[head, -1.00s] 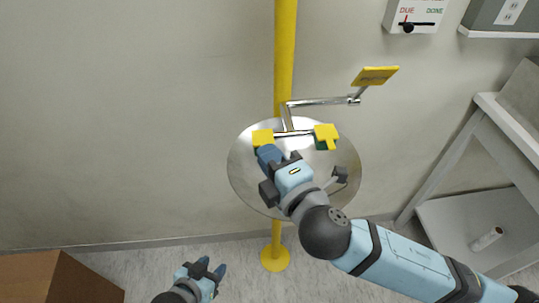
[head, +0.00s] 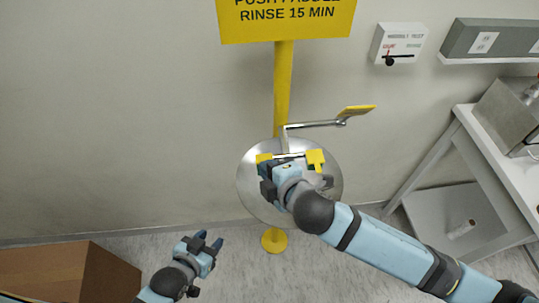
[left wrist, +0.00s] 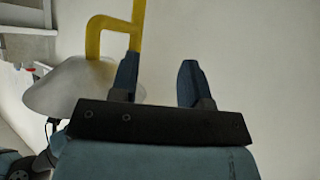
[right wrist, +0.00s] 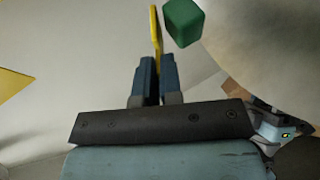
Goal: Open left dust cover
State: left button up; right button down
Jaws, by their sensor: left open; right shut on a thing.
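The left dust cover (head: 264,158) is a small yellow cap above the round steel bowl (head: 252,191), mostly hidden behind my right gripper (head: 267,167). In the right wrist view, the gripper's fingers are shut on the thin yellow cover (right wrist: 156,28). The cover shows edge-on there, beside a green block (right wrist: 184,22); I cannot tell how far it is raised. The yellow right dust cover (head: 315,158) sits at the other end of the short bar. My left gripper (head: 209,240) is open and empty, low and left of the bowl.
A yellow post (head: 283,85) carries the bowl and a yellow sign (head: 287,18). A paddle (head: 357,111) on a metal arm juts out right. A cardboard box (head: 108,272) stands lower left. A bench (head: 486,150) is at right. Floor around the post base is clear.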

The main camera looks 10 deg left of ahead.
jog(key=shift+w+a+r+g+h+p, duration=0.1)
jog(key=shift+w+r+g+h+p, duration=0.2)
jog(key=shift+r+g+p, duration=0.3)
pick_arm(q)
jog(key=shift+s+r+n, duration=0.3)
jog(key=shift+s+r, duration=0.1)
jog(key=shift+s, duration=0.05)
pick_arm(e)
jog(key=shift+g, duration=0.3)
pick_arm(q)
jog(key=shift+w+r, duration=0.3)
pick_arm(e)
jog(key=c, duration=1.3)
grip_release()
pick_arm(q)
jog(key=shift+s, duration=0.1)
jog(key=shift+w+f+b, duration=0.25)
jog(key=shift+f+b, duration=0.4)
jog(key=shift+b, duration=0.25)
pick_arm(e)
jog(key=v, duration=1.3)
jog(key=shift+s+r, duration=0.25)
jog(key=shift+r, duration=0.05)
